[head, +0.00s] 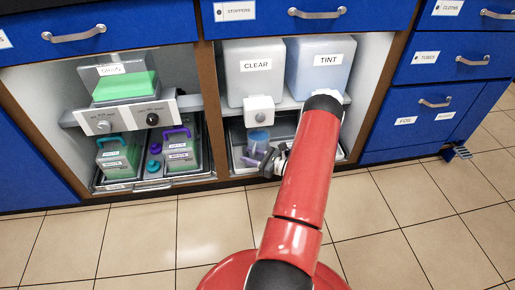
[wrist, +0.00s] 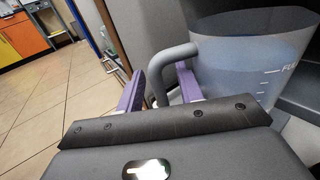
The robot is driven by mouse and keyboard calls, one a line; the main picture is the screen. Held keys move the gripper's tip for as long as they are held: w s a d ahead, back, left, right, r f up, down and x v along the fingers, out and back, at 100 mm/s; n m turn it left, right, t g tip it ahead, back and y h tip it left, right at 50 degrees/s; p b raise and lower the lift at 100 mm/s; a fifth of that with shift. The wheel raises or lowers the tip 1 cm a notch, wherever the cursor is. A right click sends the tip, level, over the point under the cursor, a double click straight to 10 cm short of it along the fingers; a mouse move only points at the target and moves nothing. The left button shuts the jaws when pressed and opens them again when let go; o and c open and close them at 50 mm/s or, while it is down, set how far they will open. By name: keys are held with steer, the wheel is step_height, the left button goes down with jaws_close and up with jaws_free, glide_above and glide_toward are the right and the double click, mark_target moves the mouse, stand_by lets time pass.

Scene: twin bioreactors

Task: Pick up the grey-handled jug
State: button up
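The jug (wrist: 245,65) is clear with blue liquid inside and a "FULL" type mark on its side. Its grey handle (wrist: 165,62) faces my gripper. In the head view the jug (head: 257,138) stands in the lower cabinet bay, under the white spout block. My gripper (wrist: 160,90) has purple fingers, set apart, one on each side of the handle in the wrist view. Gaps show between the fingers and the handle, though finger contact low down is hidden by the gripper body. In the head view my gripper (head: 256,160) is at the jug's front, partly hidden by my arm.
Tanks labelled CLEAR (head: 255,75) and TINT (head: 322,72) stand on the shelf above. A spout block (head: 259,110) hangs close over the jug. Cabinet walls flank the bay. The left bay holds green-filled containers (head: 118,158). The tiled floor (head: 140,240) in front is clear.

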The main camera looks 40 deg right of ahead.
steer(key=shift+w+a, duration=0.15)
steer(key=shift+w, duration=0.2)
steer(key=shift+c, duration=0.3)
jaws_close()
stand_by(1.0)
